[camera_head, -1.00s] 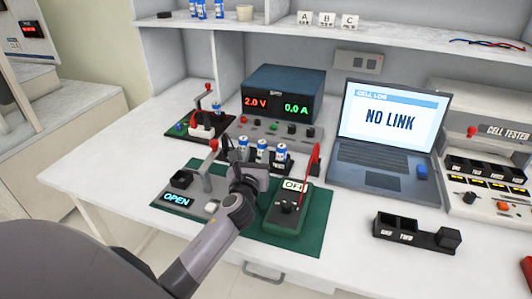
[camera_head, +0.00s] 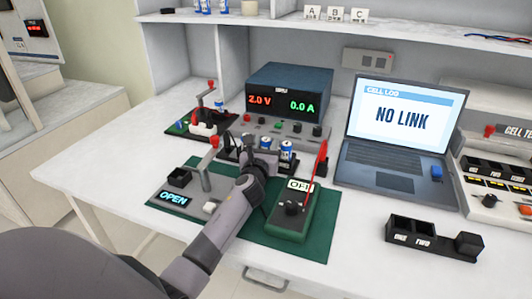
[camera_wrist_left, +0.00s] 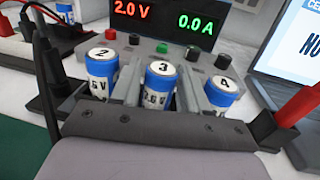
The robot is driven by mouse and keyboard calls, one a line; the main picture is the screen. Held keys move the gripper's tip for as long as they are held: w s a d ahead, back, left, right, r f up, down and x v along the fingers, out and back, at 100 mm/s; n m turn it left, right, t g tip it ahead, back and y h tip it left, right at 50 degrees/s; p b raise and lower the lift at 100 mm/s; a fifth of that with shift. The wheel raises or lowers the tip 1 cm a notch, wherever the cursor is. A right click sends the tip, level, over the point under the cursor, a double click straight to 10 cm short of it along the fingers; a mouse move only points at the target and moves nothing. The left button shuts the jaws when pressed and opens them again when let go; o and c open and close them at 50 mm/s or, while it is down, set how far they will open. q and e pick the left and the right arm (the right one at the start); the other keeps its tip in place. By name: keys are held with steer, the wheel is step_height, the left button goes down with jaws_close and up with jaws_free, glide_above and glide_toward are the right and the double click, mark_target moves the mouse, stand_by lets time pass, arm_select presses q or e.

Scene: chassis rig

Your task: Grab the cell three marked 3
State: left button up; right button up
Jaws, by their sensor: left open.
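Cell three (camera_wrist_left: 162,80), a blue and white cylinder with a 3 on its white top, stands upright in a dark rack (camera_wrist_left: 268,128). Cell two (camera_wrist_left: 101,72) is on its left and cell four (camera_wrist_left: 221,92) on its right. My left gripper (camera_wrist_left: 161,90) is open, with one grey finger on each side of cell three; whether they touch it I cannot tell. The lower part of the cell is hidden by the gripper body. In the head view, cell three (camera_head: 265,143) shows just beyond the left gripper (camera_head: 262,157). My right gripper is not in view.
A power supply (camera_head: 288,92) reading 2.0 V and 0.0 A stands behind the rack. A laptop (camera_head: 393,150) and a two-slot holder (camera_head: 433,239) stand farther right.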

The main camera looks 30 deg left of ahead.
mark_target(266, 139)
arm_select(q)
steer(key=shift+w, duration=0.15)
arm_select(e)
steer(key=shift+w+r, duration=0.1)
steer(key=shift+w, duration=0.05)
arm_select(q)
steer(key=c, duration=0.8)
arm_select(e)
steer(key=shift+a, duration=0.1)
arm_select(q)
steer(key=shift+o, duration=0.2)
steer(key=shift+r, duration=0.15)
steer(key=shift+a+r+p, duration=0.1)
steer(key=shift+r+p, duration=0.4)
steer(key=shift+r, duration=0.05)
step_height(266, 139, up, 8)
steer(key=p, duration=0.5)
steer(key=shift+r, duration=0.25)
step_height(266, 139, up, 10)
steer(key=p, duration=0.3)
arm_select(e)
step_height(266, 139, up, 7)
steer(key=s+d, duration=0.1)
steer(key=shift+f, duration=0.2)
